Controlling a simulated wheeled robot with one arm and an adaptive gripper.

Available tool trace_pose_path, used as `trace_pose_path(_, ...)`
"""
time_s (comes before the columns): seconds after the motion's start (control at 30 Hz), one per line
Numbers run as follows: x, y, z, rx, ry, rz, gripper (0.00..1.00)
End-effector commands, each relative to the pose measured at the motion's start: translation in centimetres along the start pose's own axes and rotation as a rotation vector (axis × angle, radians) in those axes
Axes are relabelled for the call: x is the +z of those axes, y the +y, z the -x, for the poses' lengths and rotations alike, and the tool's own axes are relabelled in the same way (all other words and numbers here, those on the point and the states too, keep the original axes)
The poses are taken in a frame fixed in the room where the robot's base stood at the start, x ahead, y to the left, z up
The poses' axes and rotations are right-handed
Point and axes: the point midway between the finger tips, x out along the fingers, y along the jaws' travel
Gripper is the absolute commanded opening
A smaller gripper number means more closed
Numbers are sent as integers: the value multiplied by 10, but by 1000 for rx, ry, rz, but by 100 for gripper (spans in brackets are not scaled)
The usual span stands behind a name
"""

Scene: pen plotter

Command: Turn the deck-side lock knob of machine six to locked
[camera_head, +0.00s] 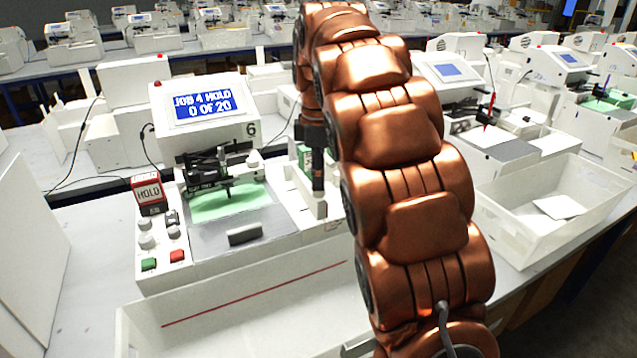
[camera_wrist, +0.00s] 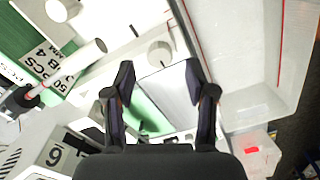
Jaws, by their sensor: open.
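Machine six (camera_head: 200,112) stands in front of me, with a "6" on its housing and a screen reading "JOB 4 HOLD 0 OF 20". My gripper (camera_wrist: 160,78) is open and empty. In the head view it (camera_head: 318,185) points down at the right side of the machine's deck, partly hidden by my arm. A round white knob (camera_wrist: 159,51) shows just beyond the open fingertips in the wrist view, apart from them. It looks like the deck-side lock knob, but its setting cannot be read. My arm hides that spot in the head view.
A control panel with small knobs, a green button (camera_head: 149,264) and a red button (camera_head: 177,257) is at the machine's left. A white bin (camera_head: 250,318) is in front. The pen carriage (camera_head: 213,172) spans the deck.

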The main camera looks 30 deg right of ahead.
Motion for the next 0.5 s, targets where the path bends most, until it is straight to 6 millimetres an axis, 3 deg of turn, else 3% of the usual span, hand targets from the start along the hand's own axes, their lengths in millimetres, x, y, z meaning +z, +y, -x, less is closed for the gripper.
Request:
trace_pose_path(0.2, 1, 0, -19, -3, -1, 0, 55)
trace_pose_path(0.5, 0, 0, -30, 0, 0, -1, 55)
